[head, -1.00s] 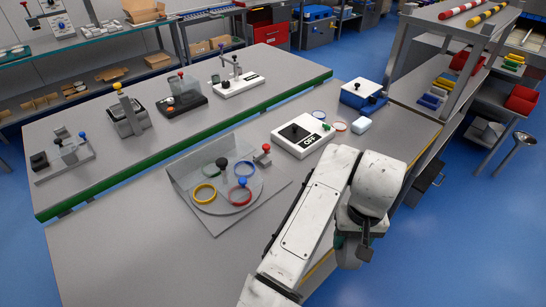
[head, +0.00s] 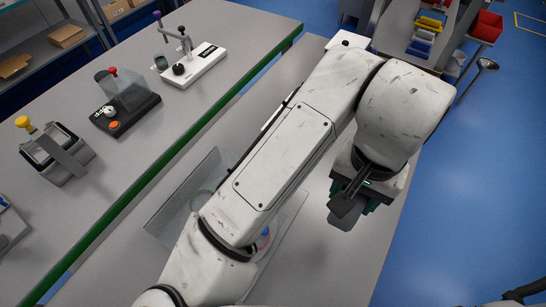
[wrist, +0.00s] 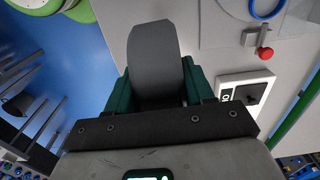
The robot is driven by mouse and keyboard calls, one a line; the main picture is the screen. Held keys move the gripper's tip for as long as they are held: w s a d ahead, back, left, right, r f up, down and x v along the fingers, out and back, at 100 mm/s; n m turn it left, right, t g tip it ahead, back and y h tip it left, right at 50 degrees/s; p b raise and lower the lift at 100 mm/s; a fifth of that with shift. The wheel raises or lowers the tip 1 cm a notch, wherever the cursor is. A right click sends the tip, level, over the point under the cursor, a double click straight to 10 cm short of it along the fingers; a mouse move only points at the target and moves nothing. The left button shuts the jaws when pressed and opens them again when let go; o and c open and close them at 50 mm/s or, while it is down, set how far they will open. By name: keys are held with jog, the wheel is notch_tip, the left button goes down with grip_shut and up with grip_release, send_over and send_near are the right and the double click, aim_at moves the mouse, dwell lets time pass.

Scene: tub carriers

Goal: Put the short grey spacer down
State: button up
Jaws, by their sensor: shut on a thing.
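My gripper (head: 352,196) is at the right of the head view, above the near grey bench (head: 325,255) close to its right edge. Its green fingers are shut on the short grey spacer (head: 343,221), a dark grey piece that sticks out beyond them. In the wrist view the spacer (wrist: 153,50) shows a rounded far end between the two green fingers of my gripper (wrist: 158,93). I cannot tell how far the spacer is above the bench.
A clear plate with rings (head: 183,207) lies on the bench, largely hidden by my arm. The wrist view shows a white switch box (wrist: 246,92), a red knob (wrist: 264,53) and a blue ring (wrist: 266,8). Blue floor (head: 470,190) lies right of the bench.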

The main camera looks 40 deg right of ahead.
jog(key=shift+w+r, duration=0.1)
jog(key=shift+w, duration=0.15)
jog(key=shift+w+d+f+p, duration=0.5)
jog(key=shift+w+d+f, duration=0.85)
jog(key=shift+w+f, duration=0.65)
jog(key=shift+w+d+f+p, duration=0.55)
jog(key=shift+w+d+f, duration=1)
jog(key=shift+f, duration=0.8)
jog(key=shift+w+d+f+p, duration=0.5)
jog(key=shift+w+d+f, duration=0.7)
jog(key=shift+w+f, duration=0.85)
jog(key=shift+s+f, duration=0.1)
jog(key=shift+f, duration=0.15)
jog(key=o, duration=1.2)
jog(key=shift+c, duration=0.2)
